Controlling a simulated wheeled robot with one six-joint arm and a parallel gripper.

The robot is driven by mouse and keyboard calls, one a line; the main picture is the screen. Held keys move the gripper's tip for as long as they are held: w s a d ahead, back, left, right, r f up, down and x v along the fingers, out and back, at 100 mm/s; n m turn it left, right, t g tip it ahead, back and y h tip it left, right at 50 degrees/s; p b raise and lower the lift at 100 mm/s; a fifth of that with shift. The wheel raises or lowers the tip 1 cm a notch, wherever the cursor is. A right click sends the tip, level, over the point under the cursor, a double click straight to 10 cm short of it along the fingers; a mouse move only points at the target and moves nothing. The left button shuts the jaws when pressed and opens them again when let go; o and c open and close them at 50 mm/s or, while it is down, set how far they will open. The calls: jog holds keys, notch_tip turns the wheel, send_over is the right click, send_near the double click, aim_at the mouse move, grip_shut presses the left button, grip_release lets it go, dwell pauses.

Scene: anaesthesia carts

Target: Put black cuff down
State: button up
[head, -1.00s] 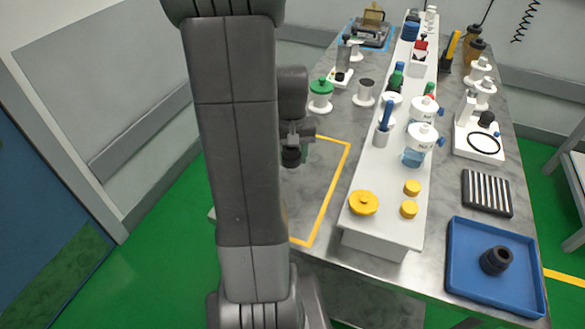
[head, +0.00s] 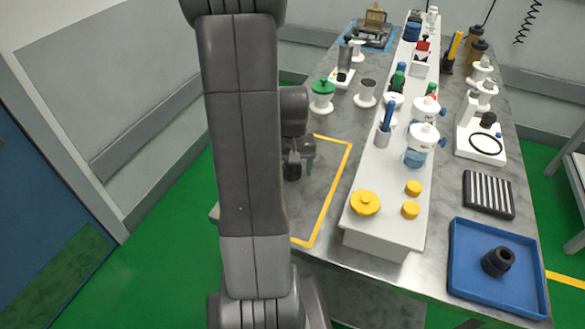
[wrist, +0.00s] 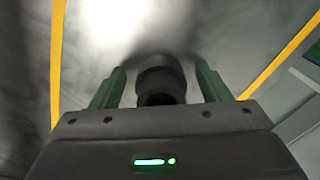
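The black cuff (wrist: 162,78) is between the two green fingers of my gripper (wrist: 160,70) in the wrist view. A narrow gap shows on each side of it, so the gripper is open around it. In the head view the cuff (head: 292,172) is a small dark shape beside my arm, over the yellow-outlined area (head: 335,190) of the grey table. It appears to stand on the tabletop; its base is hidden. A similar black stepped piece (head: 497,261) sits in the blue tray (head: 470,285).
A white raised shelf (head: 375,238) with yellow caps, bottles and jars runs along the table to the right of the outline. A green-lidded jar (head: 322,92) and a white spool-like piece (head: 366,93) stand behind. A striped black rack (head: 488,195) lies near the tray.

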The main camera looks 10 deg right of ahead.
jog(key=shift+r, duration=0.15)
notch_tip(320, 180, up, 8)
jog(key=shift+f, duration=0.2)
dwell(0.4)
jog(key=shift+f, duration=0.15)
notch_tip(320, 180, down, 8)
jog(key=shift+f, duration=0.15)
notch_tip(320, 180, up, 6)
jog(key=shift+r, duration=0.1)
dwell(0.3)
